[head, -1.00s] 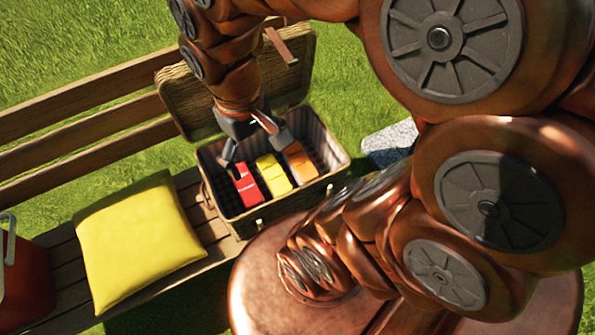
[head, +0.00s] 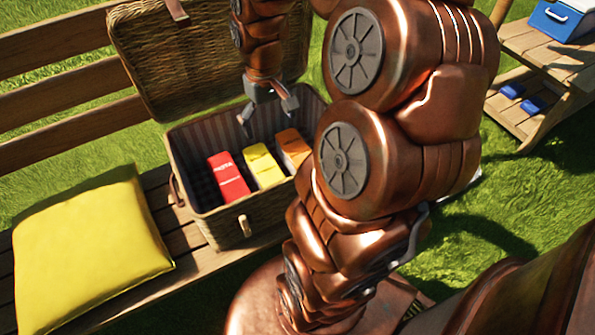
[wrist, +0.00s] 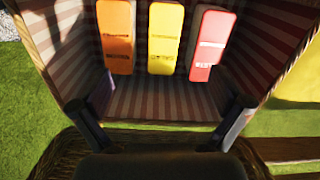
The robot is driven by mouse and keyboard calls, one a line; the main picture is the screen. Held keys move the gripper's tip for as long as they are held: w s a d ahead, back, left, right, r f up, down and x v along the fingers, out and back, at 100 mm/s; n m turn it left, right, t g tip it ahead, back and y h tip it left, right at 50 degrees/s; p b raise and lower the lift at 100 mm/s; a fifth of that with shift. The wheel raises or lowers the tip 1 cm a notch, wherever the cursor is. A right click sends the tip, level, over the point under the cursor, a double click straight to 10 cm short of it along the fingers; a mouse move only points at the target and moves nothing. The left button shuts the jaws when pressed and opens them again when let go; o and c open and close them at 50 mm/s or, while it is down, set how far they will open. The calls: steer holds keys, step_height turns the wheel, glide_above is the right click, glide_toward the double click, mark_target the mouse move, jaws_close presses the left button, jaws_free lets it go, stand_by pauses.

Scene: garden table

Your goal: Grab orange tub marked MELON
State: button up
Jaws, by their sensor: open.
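An orange tub (head: 292,148) lies in the open wicker basket (head: 205,222), at the right end of a row of three. It also shows in the wrist view (wrist: 115,38) at the left of the row, its print too small to read. A yellow tub (head: 263,166) lies in the middle and a red tub (head: 228,178) on the other side. My gripper (head: 268,118) is open and empty above the basket, behind the tubs in the head view. In the wrist view its fingers (wrist: 168,108) are spread over the striped lining, apart from every tub.
The basket's raised lid (head: 190,60) stands at the back. A yellow cushion (head: 88,248) lies left of the basket on the wooden bench (head: 60,130). A wooden shelf stand (head: 540,50) with a blue cooler (head: 562,18) stands at the far right on the grass.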

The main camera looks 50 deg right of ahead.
steer(key=m+b, duration=0.2)
steer(key=b, duration=0.8)
glide_toward(297, 149)
steer(key=f, duration=0.5)
steer(key=shift+s+d+f, duration=0.1)
steer(key=shift+s+f, duration=0.05)
steer(key=shift+s, duration=0.05)
steer(key=shift+f+b, duration=1.75)
steer(key=shift+f, duration=2)
steer(key=c, duration=1.7)
steer(key=shift+r, duration=0.15)
